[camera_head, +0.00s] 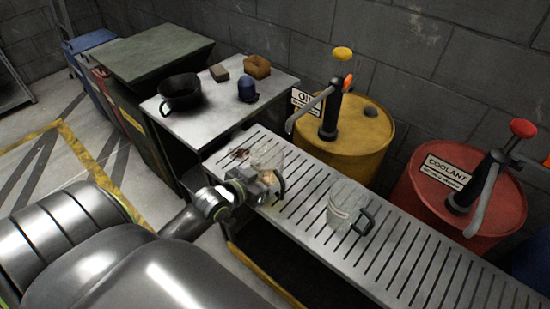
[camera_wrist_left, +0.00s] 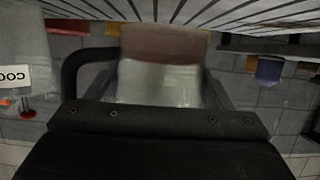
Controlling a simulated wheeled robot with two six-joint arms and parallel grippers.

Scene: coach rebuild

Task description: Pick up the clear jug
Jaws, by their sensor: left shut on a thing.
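My left gripper (camera_head: 262,182) is shut on a clear jug (camera_head: 266,157) at the left end of the slatted rack. In the left wrist view, which is upside down, the held jug (camera_wrist_left: 160,85) sits between the fingers, with brown at its lower part. A dark handle beside it seems to be its own. I cannot tell whether its base touches the rack. A second clear jug (camera_head: 344,203) with markings and a dark handle stands upright on the rack, to the right and apart from the gripper. My right gripper is not in view.
The slatted rack (camera_head: 397,252) is clear right of the second jug. A yellow oil drum (camera_head: 362,145) and a red coolant drum (camera_head: 415,195), both with pumps, stand behind it. A metal table (camera_head: 205,125) at left holds a black pan (camera_head: 182,95) and a blue item (camera_head: 246,88).

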